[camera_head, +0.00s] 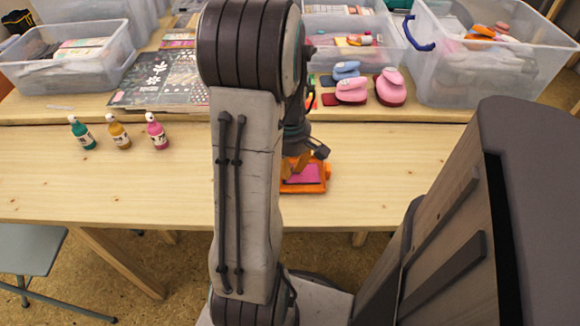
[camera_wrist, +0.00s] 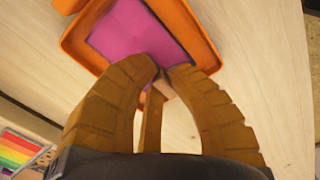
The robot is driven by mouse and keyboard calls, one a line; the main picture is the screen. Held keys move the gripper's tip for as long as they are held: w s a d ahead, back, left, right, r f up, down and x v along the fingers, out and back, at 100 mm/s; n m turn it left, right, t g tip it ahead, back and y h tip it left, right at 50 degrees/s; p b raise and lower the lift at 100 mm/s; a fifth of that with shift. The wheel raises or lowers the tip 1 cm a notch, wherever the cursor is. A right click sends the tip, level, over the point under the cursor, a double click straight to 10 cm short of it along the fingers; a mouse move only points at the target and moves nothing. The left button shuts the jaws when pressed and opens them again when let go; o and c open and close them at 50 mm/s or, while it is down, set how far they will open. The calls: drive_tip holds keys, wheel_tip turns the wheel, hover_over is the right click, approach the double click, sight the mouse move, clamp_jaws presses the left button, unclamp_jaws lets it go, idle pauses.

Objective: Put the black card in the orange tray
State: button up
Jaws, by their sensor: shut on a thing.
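The orange tray (camera_head: 318,188) lies on the near table, partly hidden by my arm in the head view. It has a flat magenta inside, and in the wrist view the tray (camera_wrist: 205,50) is at the top. My gripper (camera_wrist: 163,72) has its brown fingers closed together at the tray's near corner. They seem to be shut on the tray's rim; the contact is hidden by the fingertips. In the head view my gripper (camera_head: 298,166) is low over the tray, mostly behind my arm. I cannot make out a separate black card in either view.
Three small bottles (camera_head: 118,134) stand left on the table. Behind are a dark patterned sheet (camera_head: 165,80), a clear bin at left (camera_head: 60,72), a larger clear bin at right (camera_head: 450,85), and pink stamps (camera_head: 352,92). The table right of the tray is clear.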

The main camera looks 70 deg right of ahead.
drive_tip(key=o, duration=0.7)
drive_tip(key=shift+o, duration=0.2)
wheel_tip(320, 180, up, 12)
drive_tip(key=p, duration=0.4)
drive_tip(key=shift+w+a+r, duration=0.1)
drive_tip(key=shift+w, duration=0.05)
